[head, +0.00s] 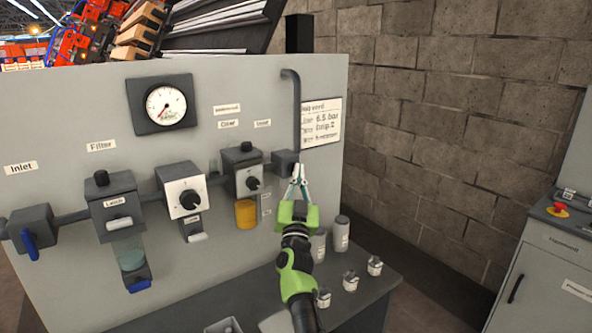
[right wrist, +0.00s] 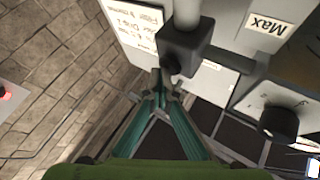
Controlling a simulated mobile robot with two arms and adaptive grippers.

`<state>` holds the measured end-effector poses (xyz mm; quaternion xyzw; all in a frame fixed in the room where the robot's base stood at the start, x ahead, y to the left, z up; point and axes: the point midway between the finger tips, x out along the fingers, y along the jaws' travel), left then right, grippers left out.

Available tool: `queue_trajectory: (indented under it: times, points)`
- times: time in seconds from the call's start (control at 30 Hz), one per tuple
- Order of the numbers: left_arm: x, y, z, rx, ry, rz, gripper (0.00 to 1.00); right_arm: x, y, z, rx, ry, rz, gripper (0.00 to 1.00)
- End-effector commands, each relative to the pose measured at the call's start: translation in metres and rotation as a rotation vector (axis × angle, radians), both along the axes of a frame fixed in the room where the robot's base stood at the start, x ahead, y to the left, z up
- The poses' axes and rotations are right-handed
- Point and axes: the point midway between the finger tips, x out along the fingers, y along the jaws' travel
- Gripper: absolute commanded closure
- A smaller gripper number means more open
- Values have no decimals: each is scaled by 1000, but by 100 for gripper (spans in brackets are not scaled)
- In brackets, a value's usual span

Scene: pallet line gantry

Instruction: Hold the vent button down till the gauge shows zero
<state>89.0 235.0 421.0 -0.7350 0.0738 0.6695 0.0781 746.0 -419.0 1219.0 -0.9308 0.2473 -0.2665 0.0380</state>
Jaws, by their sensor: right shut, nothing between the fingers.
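The round white gauge (head: 166,106) in a dark square housing is high on the grey panel in the head view. Its thin red needle seems to point to the lower left; its figures are too small to read. My right gripper (head: 299,172) is shut and empty, its tips close to the dark block (head: 284,163) at the right end of the pipe line. The right wrist view shows the tips (right wrist: 164,78) just beside the same block (right wrist: 186,51). I cannot tell whether they touch it. No vent button can be made out for certain. My left gripper is not in view.
Pipe units with black knobs (head: 190,201) and an orange-yellow bowl (head: 246,214) line the panel left of my right arm. A vertical pipe (head: 296,115) and a printed sign (head: 321,122) are close by. Small canisters (head: 341,234) and fittings (head: 350,281) stand on the dark bench.

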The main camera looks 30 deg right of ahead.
Motion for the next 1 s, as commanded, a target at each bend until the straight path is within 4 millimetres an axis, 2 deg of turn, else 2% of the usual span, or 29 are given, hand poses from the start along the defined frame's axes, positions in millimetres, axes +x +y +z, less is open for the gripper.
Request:
queue_trajectory:
  times: [0.33, 0.73, 1.0]
  points:
    - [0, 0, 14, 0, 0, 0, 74, -17, 0, 0, 0, 3, 2, 100]
    - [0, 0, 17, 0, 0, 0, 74, -21, -1, 0, 0, 1, 0, 100]
    - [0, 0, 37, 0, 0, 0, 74, -48, -3, 1, -1, 3, -1, 100]
